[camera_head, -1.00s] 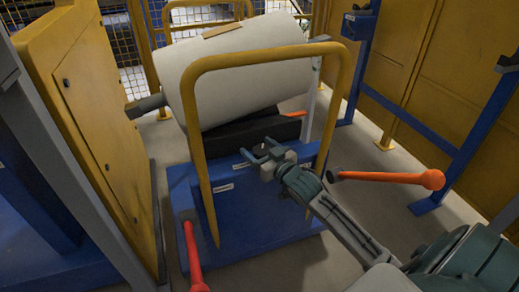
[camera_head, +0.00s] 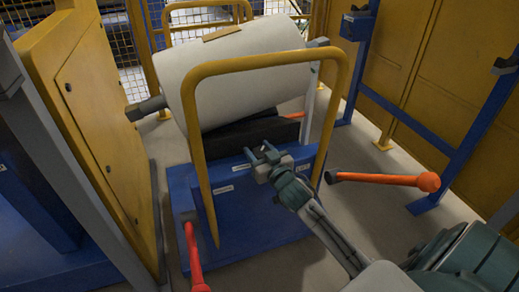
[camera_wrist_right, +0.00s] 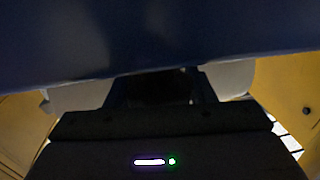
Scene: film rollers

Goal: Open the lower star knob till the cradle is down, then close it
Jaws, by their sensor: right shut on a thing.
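A white film roll (camera_head: 245,80) lies tilted on its shaft above the black cradle (camera_head: 245,136), in the head view. The cradle is on a blue trolley (camera_head: 275,217) with a yellow hoop (camera_head: 200,160). My right gripper (camera_head: 261,154) is at the upper front of the trolley, inside the hoop, its fingers close together. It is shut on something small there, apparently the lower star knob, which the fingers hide. The wrist view shows the dark gripper body (camera_wrist_right: 160,150) under a dark blue surface (camera_wrist_right: 150,45); the grasp itself is too dark to make out. My left gripper is not in view.
Orange-red handles stick out at the right (camera_head: 390,180) and front left (camera_head: 193,255). A yellow cabinet (camera_head: 85,110) stands close on the left. Blue posts (camera_head: 405,110) and yellow panels (camera_head: 405,50) bound the right. Some grey floor is free right of the trolley.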

